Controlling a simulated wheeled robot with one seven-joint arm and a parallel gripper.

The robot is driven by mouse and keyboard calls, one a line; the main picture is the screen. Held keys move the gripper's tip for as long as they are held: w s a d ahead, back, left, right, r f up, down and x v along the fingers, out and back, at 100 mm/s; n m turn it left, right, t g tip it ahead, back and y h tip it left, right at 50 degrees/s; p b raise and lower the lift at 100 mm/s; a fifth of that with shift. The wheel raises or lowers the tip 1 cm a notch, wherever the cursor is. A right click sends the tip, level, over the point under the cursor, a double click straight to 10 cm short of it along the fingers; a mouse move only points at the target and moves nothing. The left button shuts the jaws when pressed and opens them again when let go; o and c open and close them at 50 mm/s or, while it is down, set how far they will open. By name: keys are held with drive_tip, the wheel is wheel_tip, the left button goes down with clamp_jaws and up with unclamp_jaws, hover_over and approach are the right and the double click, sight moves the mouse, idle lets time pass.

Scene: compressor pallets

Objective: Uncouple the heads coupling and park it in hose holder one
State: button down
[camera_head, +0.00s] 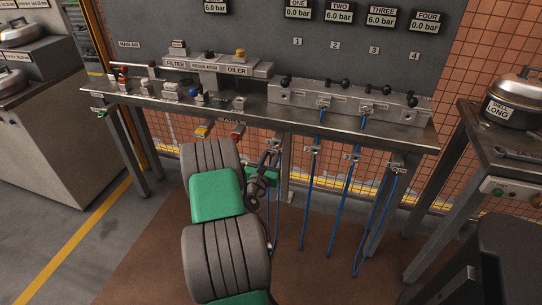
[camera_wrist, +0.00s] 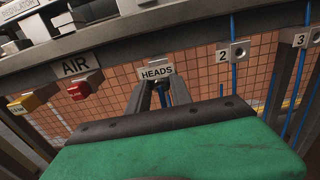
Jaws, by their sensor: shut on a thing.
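My gripper (camera_head: 268,163) is below the front edge of the bench. In the wrist view its two dark fingers (camera_wrist: 162,94) are shut on the heads coupling (camera_wrist: 161,86), mostly hidden between them, with a bit of blue hose. A white HEADS label (camera_wrist: 156,72) sits just above the fingertips; I cannot tell whether it is fixed to the coupling or to the bench. A grey holder (camera_head: 276,142) shows just behind my gripper in the head view. No number one can be read on it, and whether the coupling touches it is unclear.
Holder two (camera_wrist: 236,52) and holder three (camera_wrist: 301,38) are to the right, with blue hoses. The red AIR block (camera_wrist: 84,87) and a yellow block (camera_wrist: 28,102) are to the left. The steel bench (camera_head: 250,115) carries a valve manifold (camera_head: 345,100). Blue hoses hang below it.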

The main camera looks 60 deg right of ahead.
sight(271, 156)
drive_tip(key=shift+w+d+p, duration=0.2)
drive_tip(key=shift+d+p, duration=0.65)
drive_tip(key=shift+d, duration=0.4)
idle(0.3)
drive_tip(key=c, duration=1.1)
unclamp_jaws()
drive_tip(key=a, duration=0.5)
drive_tip(key=s+a, duration=0.1)
drive_tip(key=a, duration=0.1)
drive_tip(key=shift+s+a+b, duration=0.1)
drive_tip(key=shift+a+b, duration=0.2)
drive_tip(key=shift+a, duration=0.05)
